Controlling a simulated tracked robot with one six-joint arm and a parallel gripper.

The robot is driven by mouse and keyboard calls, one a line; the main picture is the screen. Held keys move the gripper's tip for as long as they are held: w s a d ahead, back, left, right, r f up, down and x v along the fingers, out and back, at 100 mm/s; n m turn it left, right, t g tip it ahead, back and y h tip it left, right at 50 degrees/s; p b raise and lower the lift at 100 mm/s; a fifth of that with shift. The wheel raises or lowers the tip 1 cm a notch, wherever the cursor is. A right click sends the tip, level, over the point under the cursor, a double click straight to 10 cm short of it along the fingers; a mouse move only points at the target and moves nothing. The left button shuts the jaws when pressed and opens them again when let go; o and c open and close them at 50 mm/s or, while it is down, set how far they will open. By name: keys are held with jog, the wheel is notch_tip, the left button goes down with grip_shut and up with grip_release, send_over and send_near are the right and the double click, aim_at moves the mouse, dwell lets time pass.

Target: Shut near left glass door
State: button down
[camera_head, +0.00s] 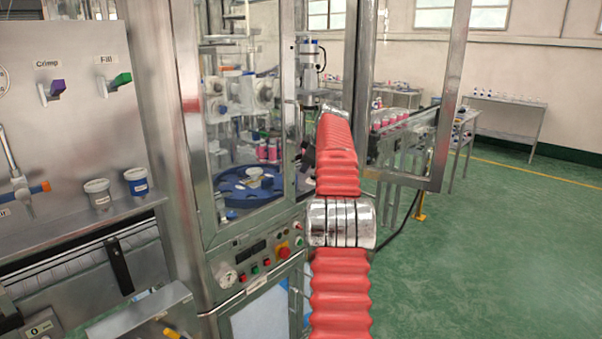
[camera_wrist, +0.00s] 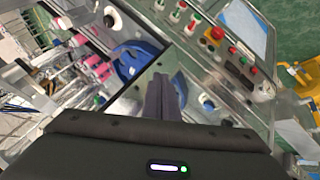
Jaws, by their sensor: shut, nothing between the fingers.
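A metal-framed glass door panel (camera_head: 241,95) stands at the machine's left front, before the blue turntable (camera_head: 252,184). A second framed glass door (camera_head: 409,101) stands swung out at the right, past my red arm. I cannot tell for sure which the task calls near left. My gripper (camera_wrist: 165,88) is shut and empty in the wrist view. Its dark fingers lie between the turntable (camera_wrist: 139,62) and the control panel (camera_wrist: 232,55). Contact with a door cannot be made out.
The control panel (camera_head: 262,262) with a red stop button sits below the left glass. A steel bench with two cups (camera_head: 117,187) is at the left. A table with pink-capped cans (camera_head: 391,118) stands behind the right door. Green floor is clear at the right.

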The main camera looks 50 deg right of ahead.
jog(key=s+d+r, duration=0.2)
jog(key=s+r, duration=0.1)
jog(key=r, duration=0.2)
jog(key=shift+d, duration=0.2)
dwell(0.3)
jog(key=shift+s+r, duration=0.15)
jog(key=shift+m, duration=0.3)
dwell(0.4)
